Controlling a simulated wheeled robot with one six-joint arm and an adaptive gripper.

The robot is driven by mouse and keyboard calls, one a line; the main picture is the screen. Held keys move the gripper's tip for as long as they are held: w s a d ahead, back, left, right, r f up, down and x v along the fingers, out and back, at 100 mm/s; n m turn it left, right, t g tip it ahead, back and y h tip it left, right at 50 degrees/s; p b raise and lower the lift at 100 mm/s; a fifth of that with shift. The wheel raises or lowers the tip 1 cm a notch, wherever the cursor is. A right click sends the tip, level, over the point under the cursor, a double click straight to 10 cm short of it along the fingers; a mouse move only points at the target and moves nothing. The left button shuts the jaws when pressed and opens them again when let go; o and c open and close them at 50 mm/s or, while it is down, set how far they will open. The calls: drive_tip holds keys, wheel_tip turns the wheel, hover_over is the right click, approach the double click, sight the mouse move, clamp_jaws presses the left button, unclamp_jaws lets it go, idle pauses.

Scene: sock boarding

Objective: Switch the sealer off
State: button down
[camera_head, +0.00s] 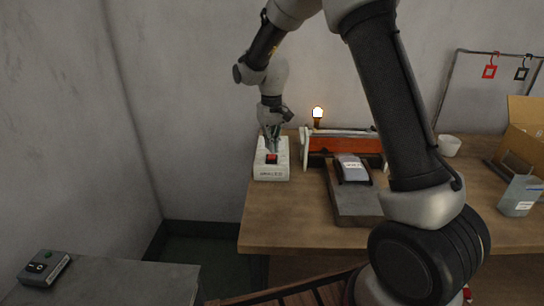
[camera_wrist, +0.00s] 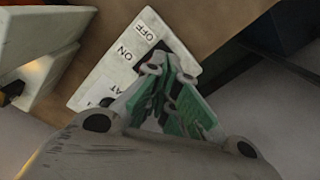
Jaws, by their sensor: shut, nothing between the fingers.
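The switch box (camera_head: 270,172), white with a red rocker switch (camera_head: 271,158), sits at the left end of the wooden table. My gripper (camera_head: 271,148) is shut and empty, pointing down just over the switch. In the wrist view the white box (camera_wrist: 110,80) shows the words OFF and ON, and my gripper (camera_wrist: 185,70) covers part of the switch area; I cannot tell whether the fingertips touch it. The sealer (camera_head: 340,143), with an orange-red front, stands right of the box. A small lamp (camera_head: 318,113) behind it glows.
A dark block (camera_head: 355,204) with a packet (camera_head: 352,168) on it is in front of the sealer. A white cup (camera_head: 449,145), a cardboard box (camera_head: 525,130) and a grey carton (camera_head: 519,196) stand at the right. A lower grey surface at left carries a button box (camera_head: 43,269).

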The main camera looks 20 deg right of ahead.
sight(272, 157)
drive_tip(key=shift+f, duration=1.5)
idle(0.7)
drive_tip(key=shift+r, duration=3.55)
drive_tip(key=shift+g, duration=0.5)
drive_tip(key=s, duration=0.1)
drive_tip(key=s+f, duration=0.1)
drive_tip(key=s+d+f, duration=0.1)
drive_tip(key=s, duration=0.1)
drive_tip(key=shift+s+d, duration=0.1)
drive_tip(key=s+d+r+t, duration=0.1)
drive_tip(key=s+d+r, duration=0.3)
drive_tip(key=s, duration=0.6)
drive_tip(key=s+d+r+m+t, duration=0.1)
drive_tip(key=s+d+r, duration=0.4)
drive_tip(key=s, duration=0.5)
drive_tip(key=s+d+r+m+t, duration=0.1)
drive_tip(key=s+d+r+t, duration=0.2)
drive_tip(key=s+r, duration=0.3)
drive_tip(key=shift+s+d, duration=0.8)
drive_tip(key=shift+s, duration=1.1)
drive_tip(key=shift+r, duration=0.1)
